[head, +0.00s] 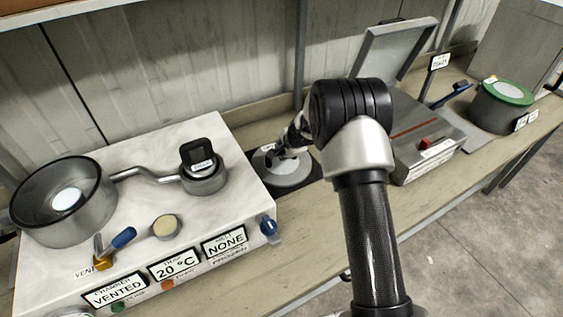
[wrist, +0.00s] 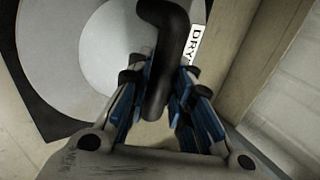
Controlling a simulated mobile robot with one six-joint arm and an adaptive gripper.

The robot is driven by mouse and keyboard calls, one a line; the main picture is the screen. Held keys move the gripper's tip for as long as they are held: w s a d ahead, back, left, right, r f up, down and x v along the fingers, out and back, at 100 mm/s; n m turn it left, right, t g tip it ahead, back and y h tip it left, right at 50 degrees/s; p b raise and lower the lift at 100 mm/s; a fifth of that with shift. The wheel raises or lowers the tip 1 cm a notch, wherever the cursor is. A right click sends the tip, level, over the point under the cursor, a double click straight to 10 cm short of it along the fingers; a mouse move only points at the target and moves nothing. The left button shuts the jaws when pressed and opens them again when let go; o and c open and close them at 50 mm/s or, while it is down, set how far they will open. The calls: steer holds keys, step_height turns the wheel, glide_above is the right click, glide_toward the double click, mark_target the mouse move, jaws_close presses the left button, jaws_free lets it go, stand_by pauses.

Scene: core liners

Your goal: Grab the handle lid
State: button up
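The handle lid is a round grey disc with a bent black handle. In the head view the disc (head: 290,178) lies on a dark square on the bench, between the white box and the metal case. In the wrist view the lid (wrist: 105,45) fills the upper left, and its black handle (wrist: 163,50) comes down between my fingers. My gripper (wrist: 166,78) has blue pads close on both sides of the handle and looks shut on it. In the head view my gripper (head: 284,150) is over the disc, partly hidden by my arm.
A white vacuum box (head: 225,150) with a grey chamber (head: 65,215) and valve stands on the left. An open metal case (head: 432,130) with raised cover is on the right. A green-rimmed pot (head: 500,110) stands farther right. A wall runs behind the bench.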

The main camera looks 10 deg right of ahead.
jaws_close()
stand_by(0.5)
steer(key=shift+w+r, duration=0.1)
steer(key=shift+r, duration=0.05)
